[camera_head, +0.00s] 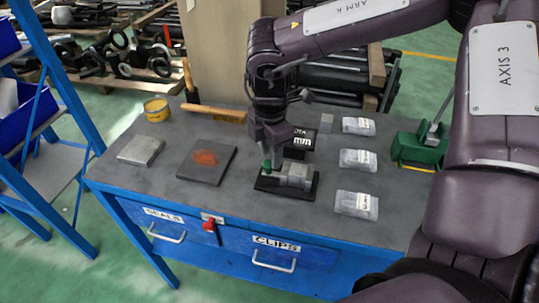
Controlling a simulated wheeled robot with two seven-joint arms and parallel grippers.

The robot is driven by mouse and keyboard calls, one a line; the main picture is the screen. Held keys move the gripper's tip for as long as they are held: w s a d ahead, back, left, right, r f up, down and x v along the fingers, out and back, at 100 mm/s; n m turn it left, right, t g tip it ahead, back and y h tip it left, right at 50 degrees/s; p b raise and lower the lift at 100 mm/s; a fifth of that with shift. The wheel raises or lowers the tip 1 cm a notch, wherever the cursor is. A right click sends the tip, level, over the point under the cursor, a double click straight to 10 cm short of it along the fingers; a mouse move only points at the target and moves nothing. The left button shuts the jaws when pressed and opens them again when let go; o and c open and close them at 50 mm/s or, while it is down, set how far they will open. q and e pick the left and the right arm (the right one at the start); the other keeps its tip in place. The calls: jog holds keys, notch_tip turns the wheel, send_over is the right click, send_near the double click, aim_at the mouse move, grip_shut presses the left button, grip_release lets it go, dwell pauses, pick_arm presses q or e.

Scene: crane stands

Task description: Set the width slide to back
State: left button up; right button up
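A small grey metal block device (294,175) sits on a black base plate (275,189) on the workbench. A small green piece (266,166), which may be the slide's knob, shows at the device's left end. A black sign with white lettering ending in "mm" (302,142) stands behind the device, partly hidden by my gripper. My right gripper (274,158) points down at the device's left rear, its fingertips close beside the green piece. I cannot tell whether the fingers touch or grip it. My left gripper is out of view.
The grey bench (220,125) also holds a dark plate with an orange patch (206,160), a light block (141,149), a yellow tin (156,110), a brush (215,113), several clear bags (357,204) and a green holder (417,149). Blue drawers are below.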

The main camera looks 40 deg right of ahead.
notch_tip(320, 180, down, 2)
jog(key=shift+w+f, duration=0.1)
jog(key=shift+w, duration=0.05)
jog(key=shift+c, duration=0.5)
